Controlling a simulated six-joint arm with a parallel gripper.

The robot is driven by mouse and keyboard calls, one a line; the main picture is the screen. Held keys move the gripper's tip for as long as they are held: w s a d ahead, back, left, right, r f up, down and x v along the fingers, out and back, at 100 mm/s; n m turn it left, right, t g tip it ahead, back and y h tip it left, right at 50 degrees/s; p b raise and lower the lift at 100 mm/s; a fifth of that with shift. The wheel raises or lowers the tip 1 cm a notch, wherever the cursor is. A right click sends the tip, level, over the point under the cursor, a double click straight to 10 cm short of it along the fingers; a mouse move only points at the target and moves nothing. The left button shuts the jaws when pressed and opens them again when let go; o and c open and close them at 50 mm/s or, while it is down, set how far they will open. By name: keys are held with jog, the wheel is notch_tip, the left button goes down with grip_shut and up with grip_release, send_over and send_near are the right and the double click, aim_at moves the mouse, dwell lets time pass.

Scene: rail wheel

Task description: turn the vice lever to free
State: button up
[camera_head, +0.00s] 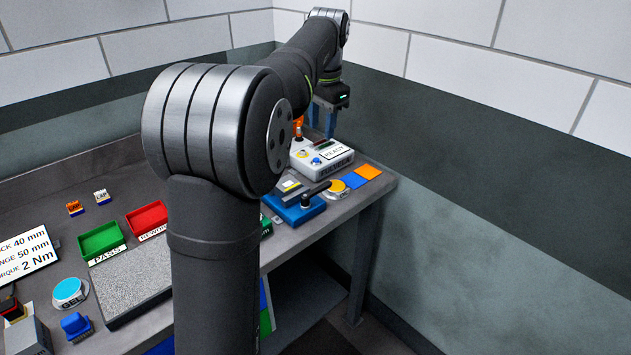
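A small blue-based fixture (291,212) that looks like the vice sits near the front edge of the bench, right of my arm. A dark bar that looks like its lever (318,187) lies across its top, pointing right and slightly back. A black knob stands beside the bar. No lever marking is readable from here. My gripper (325,128) hangs pointing down at the back right, above and behind the fixture and clear of the lever. Its two fingers look apart, with nothing seen between them. My arm hides part of the bench left of the fixture.
A white box with a READY display (329,162) stands behind the fixture, close below my gripper. A yellow button (339,187) and orange and blue pads lie to the right. Green (101,239) and red (147,217) trays are at left. Walls close in the back and right.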

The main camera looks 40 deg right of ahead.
aim_at(318, 188)
jog(key=shift+g+y, duration=0.3)
jog(key=shift+g, duration=0.3)
jog(key=f, duration=0.6)
jog(key=w+f, duration=0.1)
jog(key=f, duration=0.5)
jog(key=w+d+f, duration=0.1)
jog(key=f, duration=0.6)
jog(key=shift+w+d+f, duration=0.1)
jog(key=shift+w, duration=0.15)
grip_shut()
